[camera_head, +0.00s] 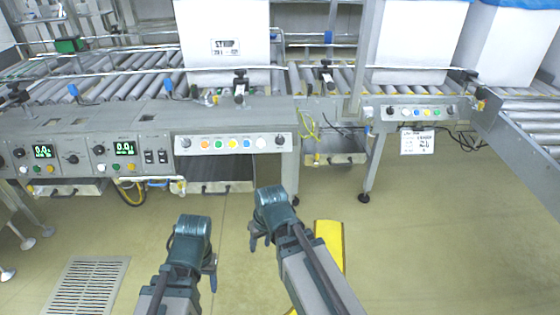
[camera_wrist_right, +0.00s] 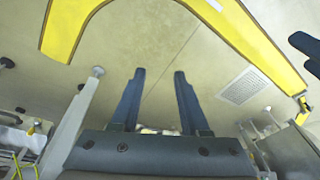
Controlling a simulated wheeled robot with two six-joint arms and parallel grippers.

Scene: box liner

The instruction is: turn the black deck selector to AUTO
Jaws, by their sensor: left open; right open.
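Several black knobs sit on the conveyor's control panels; their lettering is too small to read, so I cannot tell which is the deck selector. Black knobs show at the left end (camera_head: 186,142) and right end (camera_head: 280,140) of the pale middle panel, and another black knob (camera_head: 72,159) sits between two green displays on the left panel. My left gripper (camera_head: 192,238) is open and empty over the floor, below and apart from the panels. My right gripper (camera_head: 268,215) is open and empty below the middle panel's right end; its two spread fingers show in the right wrist view (camera_wrist_right: 158,75).
The middle panel (camera_head: 232,145) also carries a row of coloured buttons. Another panel (camera_head: 420,112) with buttons is at right. White boxes (camera_head: 222,30) stand on the roller conveyor.

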